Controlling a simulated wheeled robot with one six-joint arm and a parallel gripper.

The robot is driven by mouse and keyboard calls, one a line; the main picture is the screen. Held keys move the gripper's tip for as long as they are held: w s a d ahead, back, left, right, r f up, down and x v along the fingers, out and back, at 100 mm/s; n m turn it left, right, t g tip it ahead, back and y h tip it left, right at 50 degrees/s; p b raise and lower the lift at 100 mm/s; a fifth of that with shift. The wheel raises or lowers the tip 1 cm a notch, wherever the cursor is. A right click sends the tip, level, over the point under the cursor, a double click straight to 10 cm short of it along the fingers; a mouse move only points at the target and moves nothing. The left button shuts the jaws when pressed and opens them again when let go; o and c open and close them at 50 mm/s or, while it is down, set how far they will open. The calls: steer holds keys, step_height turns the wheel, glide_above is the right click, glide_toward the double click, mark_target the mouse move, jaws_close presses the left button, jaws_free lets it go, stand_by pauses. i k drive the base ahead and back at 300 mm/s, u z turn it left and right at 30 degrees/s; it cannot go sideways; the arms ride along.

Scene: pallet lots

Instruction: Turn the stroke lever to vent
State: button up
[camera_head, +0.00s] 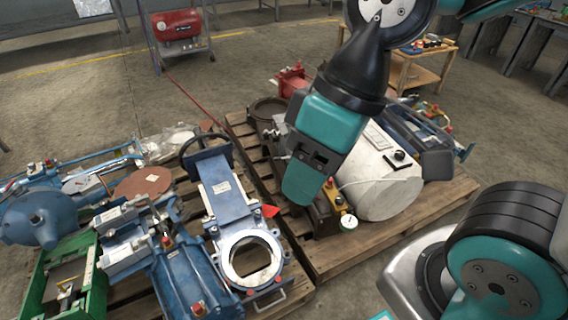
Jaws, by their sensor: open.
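My gripper (302,190) hangs from the upper right over the pallets. It is open, and its fingers point down. No object shows between them. A blue gate valve (222,198) with a round bare-metal flange lies to the left of and below my gripper. A small red pointed piece (270,211) sticks out at the valve's right side, just left of and below the fingertips; the picture shows a gap between them. I cannot tell for sure whether this red piece is the stroke lever, and no vent marking can be read. My gripper hides part of the gear behind it.
A white cylinder (382,185) and a pressure gauge (349,222) sit right of my gripper on the right pallet (425,217). Blue cylinders (190,280) and a green frame (60,285) crowd the left. A red compressor (177,27) stands behind. Open floor lies between.

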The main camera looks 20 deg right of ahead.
mark_target(288, 158)
steer(key=k, duration=0.7)
steer(key=z, duration=1.45)
steer(key=i, duration=0.95)
steer(key=u, duration=1.9)
steer(key=i, duration=0.5)
steer(key=z, duration=0.05)
